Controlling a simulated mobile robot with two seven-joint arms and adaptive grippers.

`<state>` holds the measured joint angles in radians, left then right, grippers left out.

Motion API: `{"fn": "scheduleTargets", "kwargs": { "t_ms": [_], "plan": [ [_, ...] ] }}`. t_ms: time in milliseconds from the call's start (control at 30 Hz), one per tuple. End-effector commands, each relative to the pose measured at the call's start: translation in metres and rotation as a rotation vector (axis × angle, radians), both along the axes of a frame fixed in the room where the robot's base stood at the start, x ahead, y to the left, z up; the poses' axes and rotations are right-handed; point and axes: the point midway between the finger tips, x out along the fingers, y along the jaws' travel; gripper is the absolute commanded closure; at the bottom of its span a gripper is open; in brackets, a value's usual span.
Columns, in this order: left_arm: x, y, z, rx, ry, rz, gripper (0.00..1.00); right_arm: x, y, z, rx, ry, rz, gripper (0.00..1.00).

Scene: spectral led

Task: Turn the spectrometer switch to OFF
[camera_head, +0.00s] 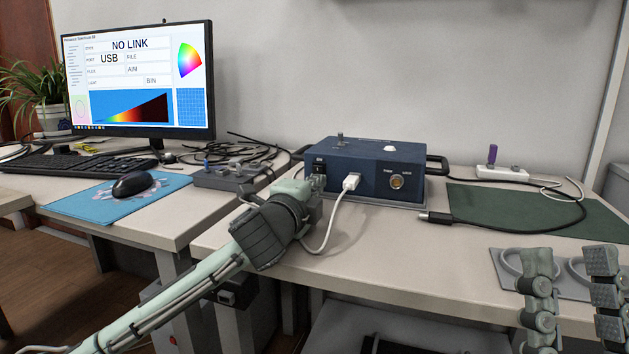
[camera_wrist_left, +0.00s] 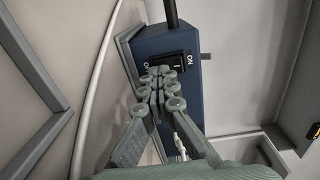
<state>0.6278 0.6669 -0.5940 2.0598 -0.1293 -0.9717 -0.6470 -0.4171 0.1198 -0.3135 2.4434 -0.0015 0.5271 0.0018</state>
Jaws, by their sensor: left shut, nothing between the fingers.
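The spectrometer is a dark blue box (camera_head: 362,165) at the middle of the bench. Its black rocker switch (camera_wrist_left: 180,62) shows in the left wrist view on the face before my fingers, with an ON label at its right end. Which side is pressed I cannot tell. My left gripper (camera_head: 316,183) is at the box's left front corner, shut and empty. In the left wrist view its fingertips (camera_wrist_left: 159,72) overlap the rocker's lower left part; contact is not clear. My right gripper (camera_head: 570,258) is at the lower right, fingers spread, away from the box.
A white plug (camera_head: 351,183) with a cable is in the box's front, close to my left gripper. A black cable (camera_head: 500,228) lies over a green mat (camera_head: 520,207). A small grey box (camera_head: 228,177) and tangled cables are to the left. The monitor (camera_head: 140,80) reads NO LINK.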

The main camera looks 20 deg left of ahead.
Motion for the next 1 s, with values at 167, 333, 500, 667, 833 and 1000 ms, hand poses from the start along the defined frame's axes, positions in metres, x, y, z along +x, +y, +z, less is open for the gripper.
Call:
{"fn": "scheduleTargets", "kwargs": {
  "t_ms": [167, 333, 500, 667, 833, 1000],
  "plan": [
    [0.002, -0.001, -0.016, 0.001, 0.030, 0.001, 1.00, 0.000, 0.000, -0.002, 0.001, -0.002, 0.000, 0.60],
    [-0.006, 0.000, -0.016, 0.001, 0.030, 0.001, 1.00, 0.000, 0.000, -0.002, 0.001, -0.002, 0.000, 0.60],
    [-0.031, 0.000, -0.012, 0.003, 0.026, 0.000, 1.00, 0.000, 0.000, -0.002, 0.001, -0.003, 0.000, 0.60],
    [-0.056, 0.001, -0.008, 0.003, 0.019, -0.001, 1.00, 0.000, 0.000, -0.001, 0.001, -0.003, 0.000, 0.60],
    [-0.076, 0.002, -0.004, 0.002, 0.013, -0.001, 1.00, 0.000, 0.000, -0.001, 0.001, -0.003, 0.000, 0.60],
    [-0.083, 0.002, -0.001, 0.002, 0.008, 0.000, 1.00, 0.000, 0.000, -0.001, 0.001, -0.003, 0.000, 0.60]
  ]
}}
